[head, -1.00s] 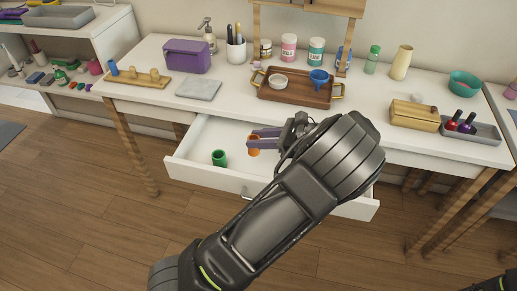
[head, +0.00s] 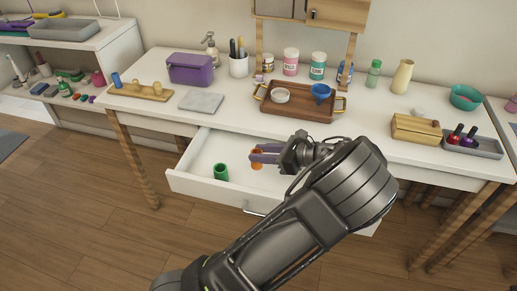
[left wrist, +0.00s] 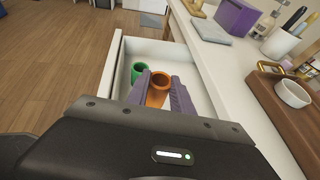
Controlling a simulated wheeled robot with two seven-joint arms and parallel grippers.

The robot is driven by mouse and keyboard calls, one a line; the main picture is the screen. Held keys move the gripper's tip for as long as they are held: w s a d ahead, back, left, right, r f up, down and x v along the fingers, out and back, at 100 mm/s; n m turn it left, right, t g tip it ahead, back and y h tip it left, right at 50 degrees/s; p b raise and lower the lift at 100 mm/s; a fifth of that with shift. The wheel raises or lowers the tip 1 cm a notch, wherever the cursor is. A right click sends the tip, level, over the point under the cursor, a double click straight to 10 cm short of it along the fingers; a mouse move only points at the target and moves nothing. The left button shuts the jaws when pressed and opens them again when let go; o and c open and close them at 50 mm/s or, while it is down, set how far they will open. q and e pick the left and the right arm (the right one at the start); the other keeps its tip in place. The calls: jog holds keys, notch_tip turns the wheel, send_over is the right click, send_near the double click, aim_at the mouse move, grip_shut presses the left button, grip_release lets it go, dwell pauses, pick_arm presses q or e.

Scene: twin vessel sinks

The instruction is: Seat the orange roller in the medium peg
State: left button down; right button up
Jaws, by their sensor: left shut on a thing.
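The orange roller (head: 257,165) is a hollow tube in the open drawer, near a green roller. My left gripper (head: 262,153) has purple fingers shut on the orange roller, one on each side. In the left wrist view, the orange roller (left wrist: 159,82) shows its open top between the fingers. I cannot tell whether it still touches the drawer floor. The wooden peg board (head: 128,91) is at the table's left end. A blue roller (head: 116,80) sits at its left end, and two bare pegs show to the right. My right gripper is not in view.
The green roller (head: 221,172) stands left of my gripper in the white drawer (head: 205,187). A grey slab (head: 201,102) and a purple box (head: 190,69) are near the peg board. A wooden tray (head: 296,107) stands behind the drawer.

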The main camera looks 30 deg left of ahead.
pick_arm(q)
jog(key=w+f+m+t, duration=0.2)
jog(key=f+m+t, duration=0.1)
jog(key=w+f+m+t, duration=0.1)
jog(key=f+t, duration=0.1)
jog(key=shift+a, duration=0.1)
jog(key=w+m+t+h, duration=0.1)
jog(key=m+t, duration=0.1)
jog(key=w+d+m+t+h, duration=0.1)
jog(key=m+t, duration=0.1)
jog(key=w+d+m+t+h, duration=0.1)
jog(key=m, duration=0.1)
jog(key=shift+w+d+f+t, duration=0.15)
jog(key=shift+w+d+t, duration=0.15)
jog(key=shift+t, duration=0.1)
jog(key=d+r+m+t+h, duration=0.4)
jog(key=d+r+m+h, duration=0.5)
jog(key=d, duration=0.4)
jog(key=shift+d+r+m+t+h, duration=0.15)
jog(key=shift+r+m+t+h, duration=0.15)
jog(key=shift+r+h, duration=0.45)
jog(key=shift+s+r, duration=0.1)
